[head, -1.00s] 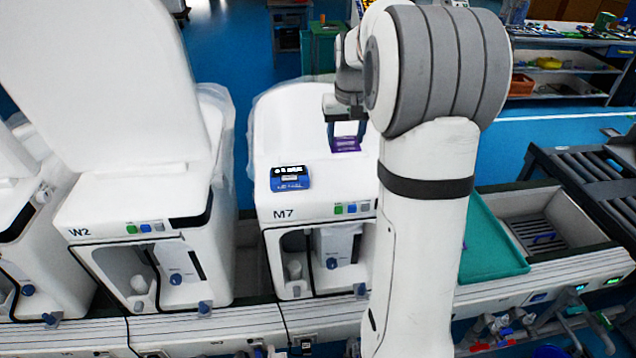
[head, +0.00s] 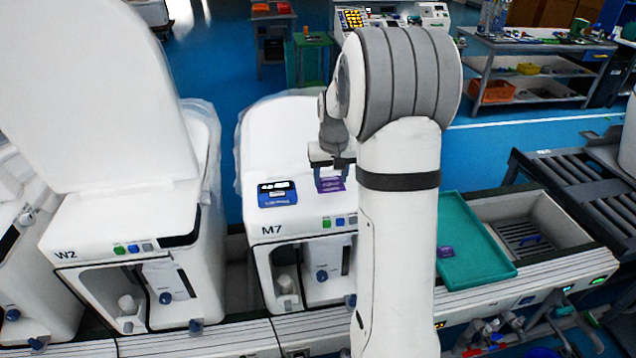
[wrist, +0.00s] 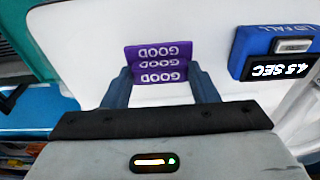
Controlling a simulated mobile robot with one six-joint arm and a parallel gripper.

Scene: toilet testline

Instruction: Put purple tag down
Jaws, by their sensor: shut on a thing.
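The purple tag (wrist: 158,63) carries the word GOOD in several rows, upside down in the wrist view. My gripper (wrist: 160,85) is shut on it, with a dark blue finger at each side. In the head view the purple tag (head: 331,184) is at the top of the white M7 unit (head: 330,209), right of the blue timer, below my gripper (head: 331,172). I cannot tell whether the tag touches the surface.
A blue timer (head: 277,193) lies on M7; in the wrist view it (wrist: 275,52) reads 4.5 SEC. The W2 unit (head: 120,225) with its raised lid stands left. A teal tray (head: 475,262) on the right holds a small purple piece (head: 446,252).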

